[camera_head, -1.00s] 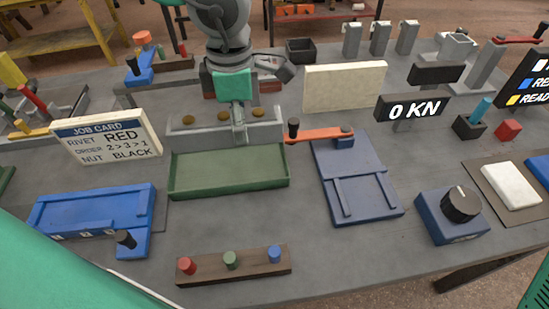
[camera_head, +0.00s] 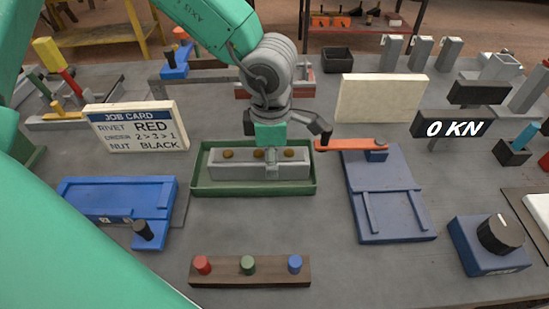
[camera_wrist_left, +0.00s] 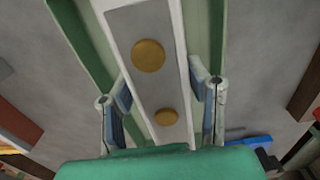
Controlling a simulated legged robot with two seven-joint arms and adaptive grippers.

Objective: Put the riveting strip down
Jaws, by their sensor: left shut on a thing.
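The riveting strip (camera_head: 226,171) is a long pale grey bar with three brass rivet heads on top. In the head view it lies level within the outline of the green tray (camera_head: 253,189), lengthwise along it. Whether its underside touches the tray floor I cannot tell. My left gripper (camera_head: 271,161) comes down over the strip's middle and is shut across its width. In the left wrist view the two fingers stand on either side of the strip (camera_wrist_left: 158,80), with green tray walls beyond both sides. My right gripper is not in view.
An orange-handled lever (camera_head: 350,145) stands close right of the tray, by a blue fixture (camera_head: 390,200). The job card (camera_head: 137,127) and a blue tray (camera_head: 115,200) are at left. A wooden block with three coloured buttons (camera_head: 250,272) is in front.

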